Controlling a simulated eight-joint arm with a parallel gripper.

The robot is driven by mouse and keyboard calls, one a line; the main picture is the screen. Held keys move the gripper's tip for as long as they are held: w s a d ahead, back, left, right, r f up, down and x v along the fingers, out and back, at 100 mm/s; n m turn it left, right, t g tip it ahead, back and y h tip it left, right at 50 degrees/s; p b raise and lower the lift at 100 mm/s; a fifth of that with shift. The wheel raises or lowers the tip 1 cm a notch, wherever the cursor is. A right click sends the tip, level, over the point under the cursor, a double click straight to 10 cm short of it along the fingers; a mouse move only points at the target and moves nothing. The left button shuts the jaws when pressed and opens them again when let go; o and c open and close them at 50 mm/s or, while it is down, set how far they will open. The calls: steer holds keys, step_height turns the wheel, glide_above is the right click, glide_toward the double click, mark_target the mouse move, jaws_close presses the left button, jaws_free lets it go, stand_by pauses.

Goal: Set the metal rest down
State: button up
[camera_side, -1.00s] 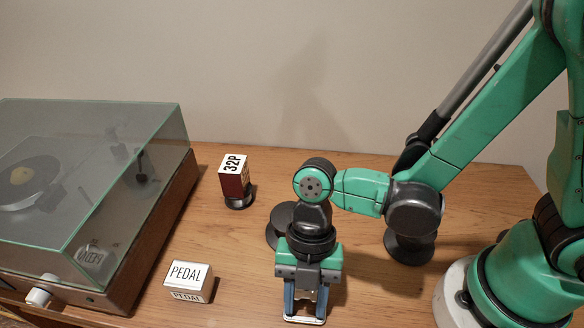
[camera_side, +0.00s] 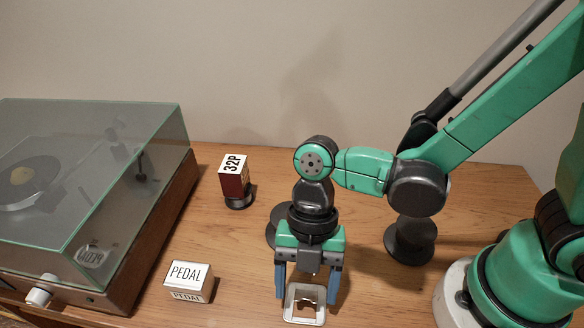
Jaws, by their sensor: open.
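The metal rest (camera_side: 305,316) is a small silver, frame-like piece at the front of the wooden table. It appears to sit on the wood, below and between the fingers of my gripper (camera_side: 306,294). My gripper points down with its two blue fingers spread, one to the left and one to the right of the rest. The fingers look apart from it. Whether the rest's underside lies fully flat cannot be told from this view.
A white PEDAL box (camera_side: 188,281) stands left of my gripper. A dark red block marked 32P (camera_side: 234,178) stands on a round black base behind it. A turntable with a clear lid (camera_side: 90,190) fills the left. A black spool-like stand (camera_side: 411,242) is at right.

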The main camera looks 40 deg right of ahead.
steer(key=v, duration=0.9)
steer(key=w+d+r+m+t+h, duration=0.1)
steer(key=d+m+t, duration=0.4)
steer(key=m, duration=0.8)
steer(key=w+d+r+m+t+h, duration=0.1)
steer(key=w+d+m+t, duration=0.3)
steer(key=d+m, duration=0.6)
steer(key=m+t+h, duration=0.1)
steer(key=m, duration=0.3)
steer(key=shift+w+d+r, duration=0.2)
steer(key=shift+w, duration=0.05)
